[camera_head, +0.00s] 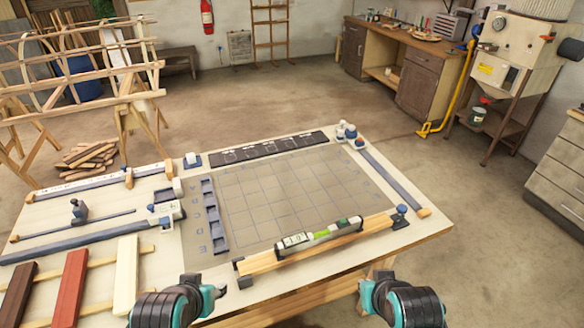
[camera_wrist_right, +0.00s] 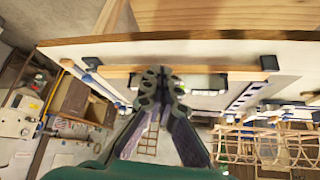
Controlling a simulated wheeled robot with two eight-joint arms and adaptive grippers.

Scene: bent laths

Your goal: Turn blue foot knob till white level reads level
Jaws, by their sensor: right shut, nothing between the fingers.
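The white level (camera_head: 318,234) lies along a wooden lath (camera_head: 345,240) at the table's front; its small display seems to read about 1.0, and its vial is green. The lath slopes up to the right in the picture. The blue foot knob (camera_head: 401,211) stands at the lath's right end; it also shows in the right wrist view (camera_wrist_right: 88,77). My right gripper (camera_head: 376,284) is shut and empty, in front of the table edge and apart from the knob; its fingers (camera_wrist_right: 160,76) overlap the level in the wrist view. My left gripper (camera_head: 205,284) is at the front edge, fingers unclear.
A gridded mat (camera_head: 280,195) covers the middle of the table (camera_head: 430,228). A blue rail (camera_head: 390,180) runs along the right side. Clamps and coloured laths (camera_head: 70,285) lie on the left. A dark bracket (camera_head: 242,268) holds the lath's left end.

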